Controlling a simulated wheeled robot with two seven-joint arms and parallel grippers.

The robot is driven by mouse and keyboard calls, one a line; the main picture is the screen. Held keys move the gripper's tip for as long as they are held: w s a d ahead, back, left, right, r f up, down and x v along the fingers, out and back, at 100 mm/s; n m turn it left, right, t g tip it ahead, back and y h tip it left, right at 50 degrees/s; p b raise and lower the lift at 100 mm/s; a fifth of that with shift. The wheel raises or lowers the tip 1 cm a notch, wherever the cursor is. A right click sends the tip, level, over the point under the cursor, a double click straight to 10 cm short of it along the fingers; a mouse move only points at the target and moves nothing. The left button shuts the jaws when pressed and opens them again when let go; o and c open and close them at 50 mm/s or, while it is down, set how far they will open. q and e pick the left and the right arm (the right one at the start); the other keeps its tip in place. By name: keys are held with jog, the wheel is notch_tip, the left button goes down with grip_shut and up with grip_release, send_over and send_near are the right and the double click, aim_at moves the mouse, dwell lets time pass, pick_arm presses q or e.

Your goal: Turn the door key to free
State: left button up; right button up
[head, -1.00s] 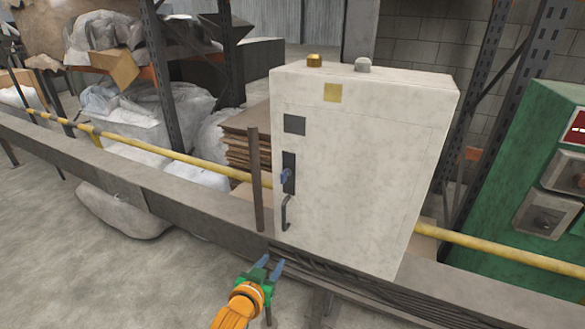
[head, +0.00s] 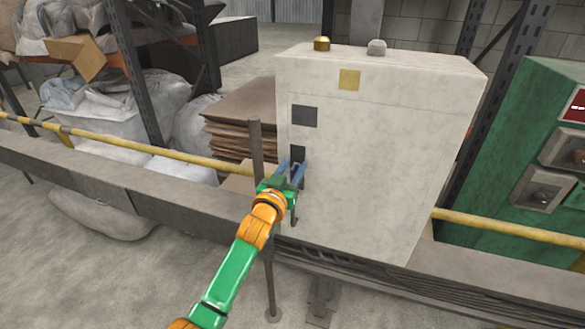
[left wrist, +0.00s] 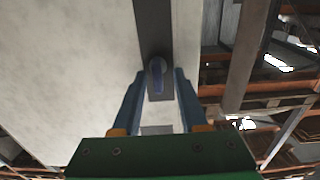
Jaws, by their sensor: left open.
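The door key (left wrist: 157,76) is a small blue piece on a dark lock plate (left wrist: 153,30). The plate is on the front of a pale cabinet (head: 375,150), and its top shows in the head view (head: 298,153). My left gripper (head: 293,166) is in front of the plate and hides the key in the head view. In the left wrist view its two blue fingers (left wrist: 157,78) are apart, one on each side of the key. I cannot tell whether they touch it. A dark door handle (head: 295,212) below is partly hidden by the gripper. My right gripper is not in view.
A yellow rail (head: 150,150) and a grey beam (head: 110,180) run past the cabinet. A thin post (head: 257,165) stands just left of the lock. A green machine (head: 515,165) stands at the right. Stacked cardboard (head: 235,125) lies behind the post.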

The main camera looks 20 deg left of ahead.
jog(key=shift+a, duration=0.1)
pick_arm(q)
jog(key=shift+d, duration=0.15)
jog(key=shift+c, duration=0.8)
grip_shut()
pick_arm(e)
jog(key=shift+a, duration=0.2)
